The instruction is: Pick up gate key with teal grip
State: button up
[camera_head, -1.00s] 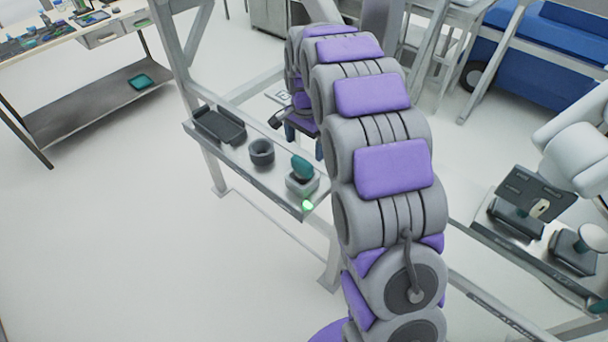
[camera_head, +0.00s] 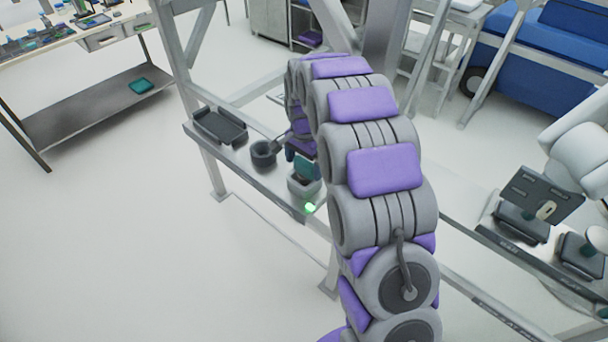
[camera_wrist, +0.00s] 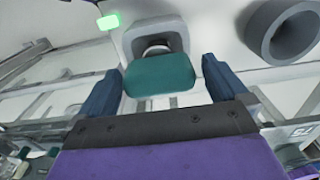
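The gate key's teal grip (camera_wrist: 160,75) stands in a light grey holder (camera_wrist: 150,32) with a green light beside it. In the head view the teal grip (camera_head: 306,168) shows on the narrow shelf, partly behind my gripper. My gripper (camera_wrist: 160,82) is open, its two dark blue fingers on either side of the teal grip. A gap shows between each finger and the grip, wider on the right. In the head view my gripper (camera_head: 300,150) is mostly hidden by my arm.
A dark grey ring-shaped cup (camera_head: 263,154) and a black tray (camera_head: 220,126) stand on the same shelf (camera_head: 245,170). The cup (camera_wrist: 283,30) is near the right finger in the wrist view. Metal frame posts surround the shelf; a workbench (camera_head: 80,45) is at the back left.

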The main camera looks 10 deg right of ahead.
jog(key=shift+a, duration=0.1)
jog(key=shift+c, duration=1.4)
jog(key=shift+d, duration=0.2)
jog(key=c, duration=1.1)
jog(key=shift+o, duration=0.2)
notch_tip(320, 180, up, 10)
jog(key=shift+r+p, duration=0.1)
jog(key=shift+p, duration=1.15)
notch_tip(320, 180, up, 6)
jog(key=p, duration=0.3)
